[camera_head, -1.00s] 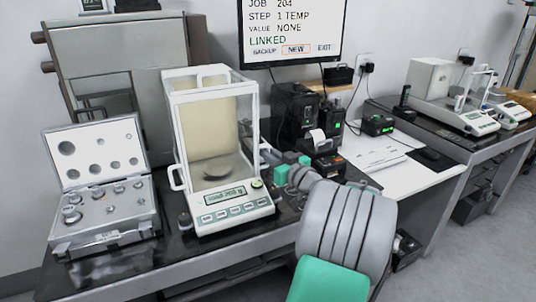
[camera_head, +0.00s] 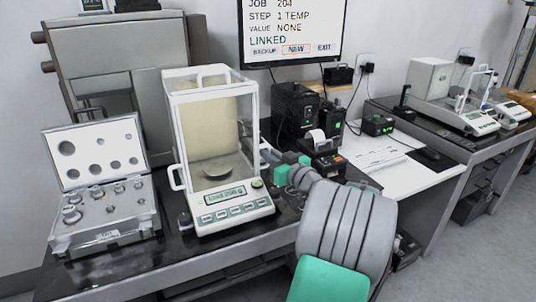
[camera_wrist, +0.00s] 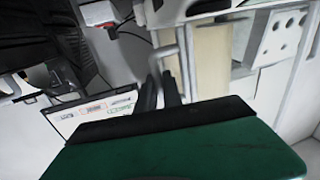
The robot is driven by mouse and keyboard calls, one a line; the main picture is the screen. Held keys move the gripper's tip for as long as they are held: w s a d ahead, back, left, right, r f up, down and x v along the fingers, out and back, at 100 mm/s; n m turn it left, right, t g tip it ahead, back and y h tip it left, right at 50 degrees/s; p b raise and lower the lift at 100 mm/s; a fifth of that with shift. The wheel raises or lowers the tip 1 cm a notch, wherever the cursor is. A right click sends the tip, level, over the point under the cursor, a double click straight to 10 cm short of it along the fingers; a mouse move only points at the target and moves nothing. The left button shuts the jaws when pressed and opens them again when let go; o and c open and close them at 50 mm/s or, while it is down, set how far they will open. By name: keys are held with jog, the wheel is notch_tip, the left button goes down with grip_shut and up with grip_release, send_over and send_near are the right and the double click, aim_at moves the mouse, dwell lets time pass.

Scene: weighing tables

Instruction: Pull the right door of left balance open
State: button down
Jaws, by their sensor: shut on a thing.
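The left balance (camera_head: 235,207) stands on the dark table, a white-framed glass case with a round pan (camera_head: 212,172) inside. Its right door faces my arm; I cannot tell whether it stands ajar. The door's pale handle (camera_wrist: 186,62) shows in the wrist view between and just beyond the dark fingers. My gripper (camera_wrist: 162,80) is shut on this handle. In the head view my green and grey gripper (camera_head: 281,172) is close to the case's right side, and its fingertips are hard to make out.
An open weight case (camera_head: 100,235) lies left of the balance. Black devices and a small printer (camera_head: 322,143) stand behind and right of my gripper. Papers lie on the white table (camera_head: 400,175). Another balance (camera_head: 470,118) stands far right.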

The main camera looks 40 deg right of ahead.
dwell(0.4)
jog(key=w, duration=0.1)
jog(key=w+d+b, duration=0.1)
jog(key=w, duration=0.1)
jog(key=shift+w, duration=0.3)
jog(key=c, duration=1.8)
grip_release()
jog(key=shift+s, duration=0.1)
jog(key=s, duration=0.7)
jog(key=shift+s+a, duration=0.3)
